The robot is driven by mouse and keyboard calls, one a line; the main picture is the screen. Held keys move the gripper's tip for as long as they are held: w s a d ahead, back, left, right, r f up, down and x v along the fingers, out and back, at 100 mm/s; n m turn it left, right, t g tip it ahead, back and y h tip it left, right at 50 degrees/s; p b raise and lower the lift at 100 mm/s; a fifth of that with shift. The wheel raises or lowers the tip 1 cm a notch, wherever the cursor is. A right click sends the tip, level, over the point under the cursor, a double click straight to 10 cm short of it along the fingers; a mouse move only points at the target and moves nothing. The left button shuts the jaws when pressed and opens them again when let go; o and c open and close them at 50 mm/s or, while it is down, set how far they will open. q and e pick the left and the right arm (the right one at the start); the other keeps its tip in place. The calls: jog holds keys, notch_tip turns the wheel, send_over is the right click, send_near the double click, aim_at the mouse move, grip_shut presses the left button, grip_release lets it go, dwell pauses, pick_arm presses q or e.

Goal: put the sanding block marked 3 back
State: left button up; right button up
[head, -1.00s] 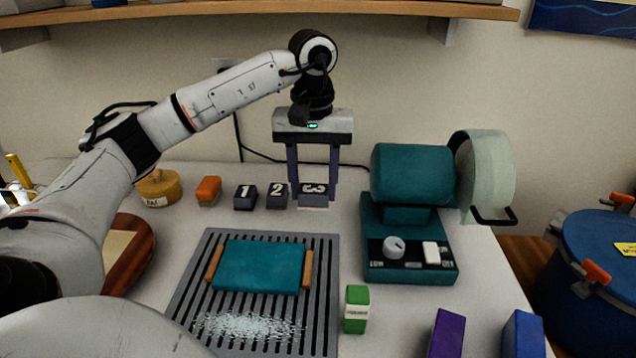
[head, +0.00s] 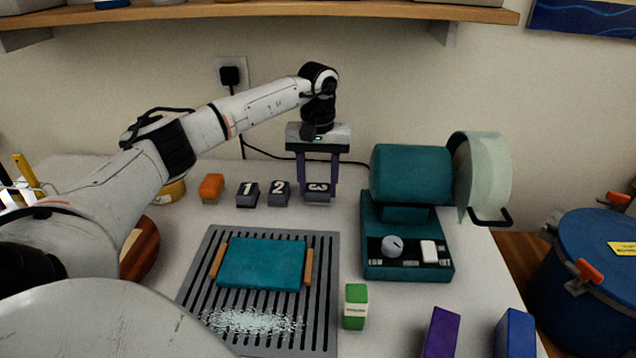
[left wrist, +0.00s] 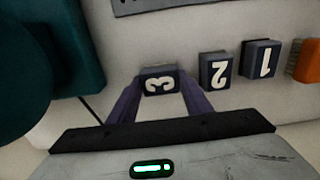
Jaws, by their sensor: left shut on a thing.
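The sanding block marked 3 (head: 318,188) is dark grey with a white numeral and a lighter underside. My left gripper (head: 317,182), with purple fingers, is shut on it and points down. The block is at the right end of a row, beside the sanding block marked 2 (head: 279,193) and the sanding block marked 1 (head: 247,194). In the left wrist view the block marked 3 (left wrist: 160,82) sits between the fingertips, apart from block 2 (left wrist: 215,70). I cannot tell whether it touches the table. My right gripper is not in view.
An orange block (head: 211,188) stands left of the row. A teal machine (head: 408,235) stands close on the right. A slotted grey tray (head: 330,270) with a teal pad (head: 262,263) lies in front. A green box (head: 355,306) stands beside the tray.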

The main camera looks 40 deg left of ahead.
aim_at(318, 187)
pick_arm(q)
jog(key=shift+w+a+f, duration=0.1)
jog(key=shift+f, duration=0.1)
jog(key=shift+f, duration=0.1)
jog(key=o, duration=1)
notch_tip(318, 187, up, 8)
jog(key=shift+f+b, duration=0.1)
jog(key=shift+b, duration=0.2)
